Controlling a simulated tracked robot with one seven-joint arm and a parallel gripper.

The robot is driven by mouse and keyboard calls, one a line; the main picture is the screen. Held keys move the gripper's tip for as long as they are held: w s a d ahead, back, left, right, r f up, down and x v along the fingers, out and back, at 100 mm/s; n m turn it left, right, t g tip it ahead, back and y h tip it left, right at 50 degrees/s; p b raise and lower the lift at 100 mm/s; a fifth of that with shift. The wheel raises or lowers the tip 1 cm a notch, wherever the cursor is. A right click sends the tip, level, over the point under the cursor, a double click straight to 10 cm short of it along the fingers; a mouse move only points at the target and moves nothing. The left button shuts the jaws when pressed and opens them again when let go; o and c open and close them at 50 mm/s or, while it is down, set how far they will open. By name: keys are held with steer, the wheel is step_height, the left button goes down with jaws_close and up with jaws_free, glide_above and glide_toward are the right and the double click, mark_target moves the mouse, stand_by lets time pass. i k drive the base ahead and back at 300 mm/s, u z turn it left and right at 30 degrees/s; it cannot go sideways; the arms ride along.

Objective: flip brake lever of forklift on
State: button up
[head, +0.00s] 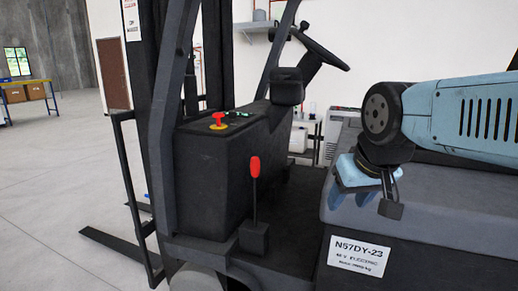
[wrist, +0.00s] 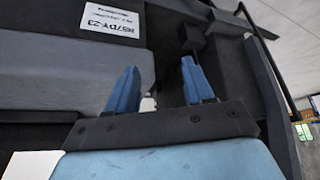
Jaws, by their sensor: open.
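The brake lever (head: 254,181) has a red grip on a thin black stem. It stands nearly upright from a black base (head: 253,237) beside the forklift's dark console, in the middle of the head view. My gripper (head: 355,180) is to the right of the lever, in front of the grey forklift body, apart from the lever. In the wrist view my gripper (wrist: 159,70) shows two blue fingers spread apart with nothing between them. No red grip shows in the wrist view. A dark part near the right fingertip there is too unclear to name.
The grey forklift body (head: 430,215) carries a white label plate (head: 359,256). The black console (head: 215,165) with a red button (head: 219,119) stands left of the lever. A steering wheel (head: 318,47) is above. Dark mast posts (head: 165,120) stand at left. Space between gripper and lever looks clear.

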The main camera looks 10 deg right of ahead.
mark_target(255, 164)
steer(key=k, duration=1.35)
steer(key=u, duration=0.4)
steer(key=i, duration=1.85)
steer(key=z, duration=0.2)
